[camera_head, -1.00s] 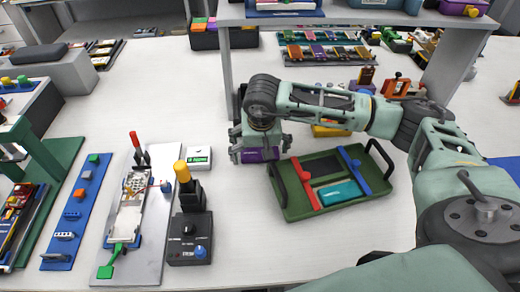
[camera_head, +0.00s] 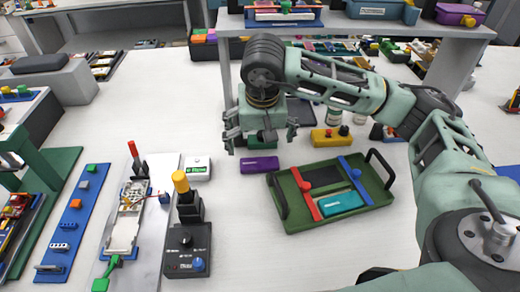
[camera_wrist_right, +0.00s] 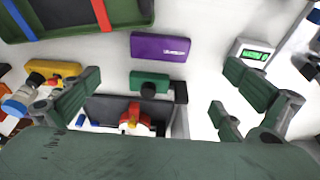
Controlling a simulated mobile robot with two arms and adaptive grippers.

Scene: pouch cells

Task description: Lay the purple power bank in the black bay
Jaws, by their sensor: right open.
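The purple power bank (camera_head: 259,165) lies flat on the white table, left of the green tray (camera_head: 287,218); it also shows in the wrist view (camera_wrist_right: 148,47). The black bay (camera_head: 322,177) is the dark patch in the tray between a red bar (camera_head: 306,193) and a blue bar (camera_head: 355,179); it looks empty. A teal block (camera_head: 341,203) lies in front of it. My right gripper (camera_head: 261,138) is open and empty, above and behind the power bank, fingers apart (camera_wrist_right: 160,75). My left gripper is not in view.
A yellow box (camera_head: 330,138) stands behind the tray. A white box with a green display (camera_head: 198,168) and a black control box (camera_head: 187,250) are to the left. A shelf (camera_head: 350,17) spans the back. The table in front of the power bank is clear.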

